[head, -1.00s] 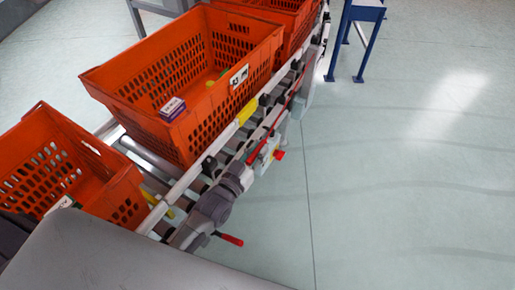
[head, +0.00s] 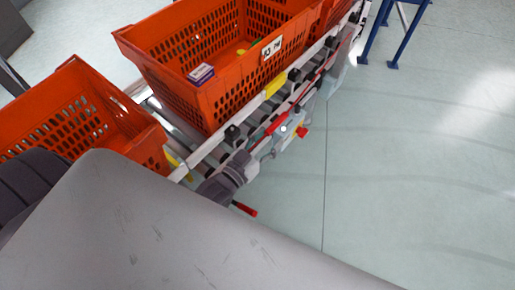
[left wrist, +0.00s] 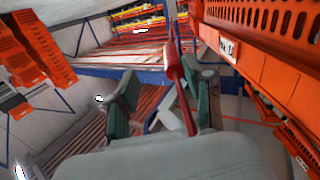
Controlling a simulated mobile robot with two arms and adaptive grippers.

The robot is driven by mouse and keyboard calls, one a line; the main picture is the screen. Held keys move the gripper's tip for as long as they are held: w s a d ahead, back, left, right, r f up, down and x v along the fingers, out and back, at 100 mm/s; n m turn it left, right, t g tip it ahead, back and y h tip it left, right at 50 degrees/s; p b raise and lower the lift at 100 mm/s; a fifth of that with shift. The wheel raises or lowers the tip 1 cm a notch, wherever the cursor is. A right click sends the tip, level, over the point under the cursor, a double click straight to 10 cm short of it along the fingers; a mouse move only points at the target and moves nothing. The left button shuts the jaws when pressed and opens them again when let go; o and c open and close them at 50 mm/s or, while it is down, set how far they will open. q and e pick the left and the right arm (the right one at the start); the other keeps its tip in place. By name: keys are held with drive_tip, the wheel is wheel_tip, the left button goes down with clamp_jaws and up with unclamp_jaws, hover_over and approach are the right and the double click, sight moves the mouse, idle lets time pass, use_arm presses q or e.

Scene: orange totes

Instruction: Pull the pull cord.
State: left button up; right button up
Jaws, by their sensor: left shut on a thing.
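The red pull cord (head: 276,125) runs along the near side rail of the conveyor in the head view, beside a small light-grey box (head: 291,127) with a red knob. My left gripper (head: 256,158) is at the cord's near end, low beside the rail, and my arm partly hides it. In the left wrist view a red piece of the cord (left wrist: 175,65) passes between the two fingers of my left gripper (left wrist: 168,92), nearer the right finger. The gripper is shut on the cord; the exact contact is hard to see. My right gripper is not in view.
Orange totes (head: 222,108) stand on the roller conveyor (head: 210,147), one holding a small white-and-purple box (head: 201,74). A red-tipped piece (head: 245,209) sticks out below the left gripper. A blue stand (head: 404,40) is at the top right. The floor on the right is clear.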

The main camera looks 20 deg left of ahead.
use_arm(q)
drive_tip(key=v, duration=0.5)
drive_tip(key=shift+s+r, duration=0.1)
drive_tip(key=shift+s, duration=0.1)
idle(0.3)
